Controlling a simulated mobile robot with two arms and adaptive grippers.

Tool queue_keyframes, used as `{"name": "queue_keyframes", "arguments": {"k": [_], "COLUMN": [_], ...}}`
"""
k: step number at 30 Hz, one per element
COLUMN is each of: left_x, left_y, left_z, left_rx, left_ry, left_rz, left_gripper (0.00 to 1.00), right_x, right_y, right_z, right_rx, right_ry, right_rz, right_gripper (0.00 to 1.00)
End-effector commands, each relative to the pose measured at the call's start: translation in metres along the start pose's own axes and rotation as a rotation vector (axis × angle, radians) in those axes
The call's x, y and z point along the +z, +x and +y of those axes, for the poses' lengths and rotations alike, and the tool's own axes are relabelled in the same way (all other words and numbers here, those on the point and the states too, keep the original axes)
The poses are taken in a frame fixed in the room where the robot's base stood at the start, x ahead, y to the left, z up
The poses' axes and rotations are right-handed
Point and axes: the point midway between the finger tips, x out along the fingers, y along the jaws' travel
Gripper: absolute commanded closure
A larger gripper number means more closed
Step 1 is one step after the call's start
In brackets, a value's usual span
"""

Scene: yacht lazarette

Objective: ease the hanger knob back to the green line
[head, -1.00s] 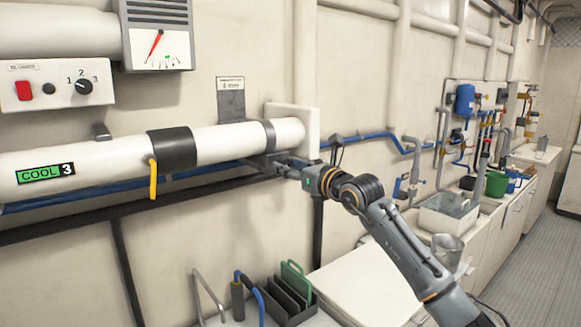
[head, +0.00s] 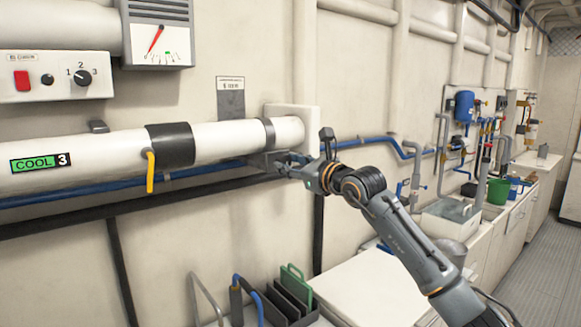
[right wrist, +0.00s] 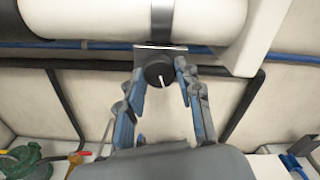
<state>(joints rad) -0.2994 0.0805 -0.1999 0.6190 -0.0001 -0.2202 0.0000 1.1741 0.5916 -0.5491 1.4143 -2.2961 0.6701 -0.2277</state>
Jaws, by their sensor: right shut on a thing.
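The hanger knob (right wrist: 156,71) is a black round knob with a white pointer line, under the pipe bracket (right wrist: 161,49) in the right wrist view. The pointer leans slightly right of straight down in that view. My right gripper (right wrist: 160,68) is shut on the knob, one finger on each side. In the head view my right gripper (head: 284,164) is at the bracket below the pipe's right end, and the knob is hard to make out. The gauge (head: 158,42) at upper left has a red needle. Its lower tip lies left of a green mark (head: 168,54). My left gripper is out of view.
The white pipe (head: 100,155) runs just above my right gripper, with a blue pipe (head: 100,189) and a dark rail behind. A dark rack (head: 290,304) stands on the counter below. The wall below the gripper is mostly clear.

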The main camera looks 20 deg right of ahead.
Motion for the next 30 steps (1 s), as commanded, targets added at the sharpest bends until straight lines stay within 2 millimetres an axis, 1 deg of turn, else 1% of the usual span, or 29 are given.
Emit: {"name": "queue_keyframes", "arguments": {"k": [1,2,3,4,13,17,20,30], "left_x": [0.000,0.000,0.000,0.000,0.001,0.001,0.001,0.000], "left_y": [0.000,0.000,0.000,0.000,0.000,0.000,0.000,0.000], "left_z": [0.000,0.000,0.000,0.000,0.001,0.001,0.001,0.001], "left_rx": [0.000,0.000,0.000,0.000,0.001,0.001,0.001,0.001], "left_ry": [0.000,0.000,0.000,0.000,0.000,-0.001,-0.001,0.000], "left_rz": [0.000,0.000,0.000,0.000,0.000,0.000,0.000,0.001], "left_gripper": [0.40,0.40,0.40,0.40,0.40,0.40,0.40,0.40], "right_x": [0.000,0.000,0.000,0.000,0.000,0.000,-0.001,-0.001], "right_y": [0.000,0.000,0.000,0.000,0.000,-0.007,-0.020,-0.089], "right_z": [0.000,0.000,0.000,0.000,0.000,-0.001,-0.001,0.000], "right_rx": [0.000,0.000,0.000,0.000,0.000,-0.001,-0.001,-0.001], "right_ry": [0.001,0.001,0.001,0.001,0.002,0.003,0.001,-0.002], "right_rz": [0.001,0.001,0.001,0.001,0.000,-0.001,0.000,0.002], "right_gripper": [0.61,0.55,0.47,0.42,0.42,0.42,0.42,0.42]}}
